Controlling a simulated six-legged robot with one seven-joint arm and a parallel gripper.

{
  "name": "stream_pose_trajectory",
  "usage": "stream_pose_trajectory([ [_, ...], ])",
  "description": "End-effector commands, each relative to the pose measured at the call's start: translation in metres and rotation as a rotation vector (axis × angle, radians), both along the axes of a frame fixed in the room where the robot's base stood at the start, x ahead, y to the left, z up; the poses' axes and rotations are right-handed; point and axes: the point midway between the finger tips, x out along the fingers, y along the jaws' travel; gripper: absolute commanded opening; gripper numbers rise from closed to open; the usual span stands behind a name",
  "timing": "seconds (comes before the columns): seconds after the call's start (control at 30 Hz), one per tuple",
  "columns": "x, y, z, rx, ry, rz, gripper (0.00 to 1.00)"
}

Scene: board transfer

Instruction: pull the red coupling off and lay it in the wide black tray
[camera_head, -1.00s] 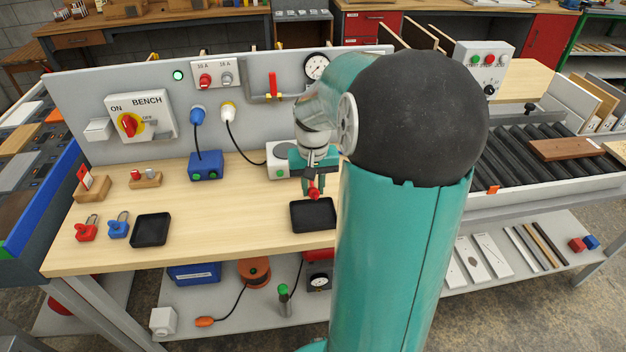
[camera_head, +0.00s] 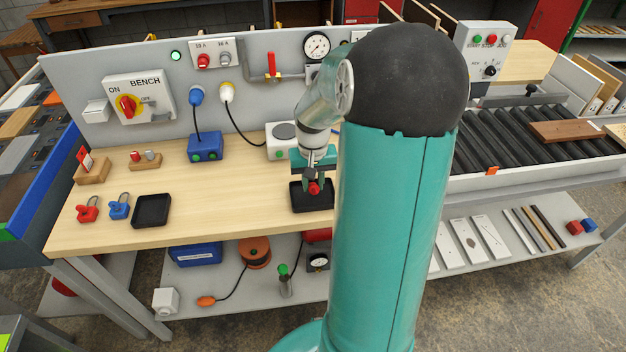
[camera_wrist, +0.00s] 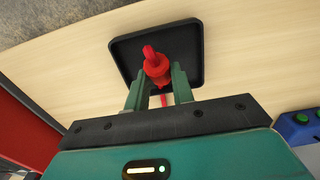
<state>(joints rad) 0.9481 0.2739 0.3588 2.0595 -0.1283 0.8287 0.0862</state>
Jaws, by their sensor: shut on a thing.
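The red coupling (camera_wrist: 156,65) is between the two fingers of my gripper (camera_wrist: 157,90) in the wrist view. My gripper (camera_head: 314,180) is shut on it. The coupling (camera_head: 314,188) is over the wide black tray (camera_head: 328,206) in the head view. The tray's rim (camera_wrist: 195,27) surrounds the coupling in the wrist view. I cannot tell whether the coupling touches the tray floor. My arm hides the tray's right end in the head view.
A smaller black tray (camera_head: 152,210), red padlock (camera_head: 88,209) and blue padlock (camera_head: 119,206) lie to the left on the bench. A blue box (camera_head: 205,146) and a white device (camera_head: 282,141) stand behind. Bare wood (camera_head: 230,200) lies between the trays.

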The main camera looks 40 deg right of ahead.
Motion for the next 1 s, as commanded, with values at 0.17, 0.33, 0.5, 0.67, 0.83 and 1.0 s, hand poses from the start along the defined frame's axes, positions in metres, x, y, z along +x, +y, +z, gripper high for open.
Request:
stream_pose_trajectory([
  [0.17, 0.000, 0.000, 0.000, 0.000, 0.000, 0.000, 0.49],
  [0.33, 0.000, 0.000, 0.000, -0.001, -0.001, 0.000, 0.49],
  [0.5, 0.001, 0.000, 0.004, -0.001, -0.002, 0.000, 0.49],
  [0.67, 0.001, 0.000, 0.024, -0.004, -0.004, -0.001, 0.49],
  [0.83, 0.001, 0.000, 0.061, -0.004, -0.004, -0.001, 0.49],
  [1.0, 0.001, 0.000, 0.099, -0.004, -0.004, 0.001, 0.49],
])
